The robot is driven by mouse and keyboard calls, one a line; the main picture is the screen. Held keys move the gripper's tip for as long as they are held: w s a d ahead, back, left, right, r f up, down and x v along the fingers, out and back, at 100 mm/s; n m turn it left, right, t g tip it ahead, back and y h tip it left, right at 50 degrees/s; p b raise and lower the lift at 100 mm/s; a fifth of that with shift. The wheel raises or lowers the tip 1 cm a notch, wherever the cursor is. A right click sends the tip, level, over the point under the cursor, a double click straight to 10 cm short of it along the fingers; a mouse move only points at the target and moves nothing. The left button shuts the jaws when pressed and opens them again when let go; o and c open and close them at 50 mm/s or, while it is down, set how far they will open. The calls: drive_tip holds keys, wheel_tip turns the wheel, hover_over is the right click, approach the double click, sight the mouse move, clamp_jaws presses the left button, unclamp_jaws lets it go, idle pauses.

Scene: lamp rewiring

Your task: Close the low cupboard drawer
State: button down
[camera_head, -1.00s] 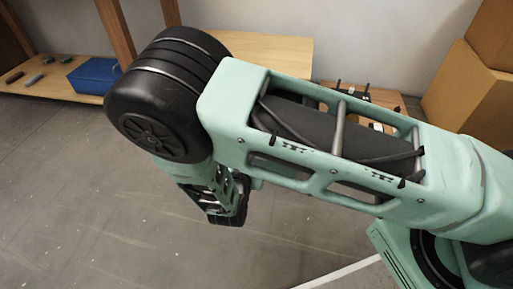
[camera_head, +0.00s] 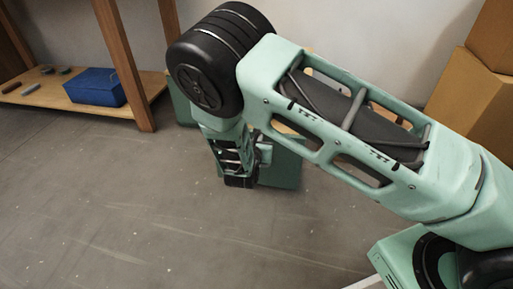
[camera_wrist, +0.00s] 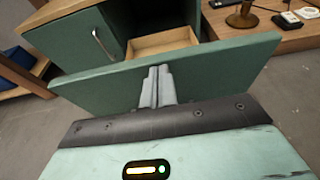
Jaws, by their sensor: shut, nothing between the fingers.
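The low cupboard (camera_wrist: 65,45) is green with a wooden top, and shows in part behind my arm in the head view (camera_head: 181,108). Its drawer is open: the green drawer front (camera_wrist: 222,70) stands out from the body, with the pale wooden inside (camera_wrist: 163,42) showing behind it. The drawer front is also partly visible in the head view (camera_head: 284,168). My gripper (camera_wrist: 157,82) is shut and empty, with its fingers pointing at the middle of the drawer front. I cannot tell whether the fingertips touch it. In the head view my gripper (camera_head: 240,181) is partly hidden by my wrist.
A door handle (camera_wrist: 103,44) is on the cupboard beside the drawer. A wooden surface (camera_wrist: 285,38) with a lamp base (camera_wrist: 241,18) stands at the right. A blue box (camera_head: 94,87) sits on a low shelf (camera_head: 40,94). Cardboard boxes (camera_head: 470,100) stand at right. The floor in front is clear.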

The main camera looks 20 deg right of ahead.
drive_tip(key=shift+w+d, duration=0.1)
drive_tip(key=shift+w, duration=0.05)
drive_tip(key=w+d, duration=0.7)
drive_tip(key=w, duration=0.5)
drive_tip(key=w+d+b, duration=0.1)
drive_tip(key=w+d, duration=0.6)
drive_tip(key=w, duration=0.5)
drive_tip(key=shift+w, duration=0.2)
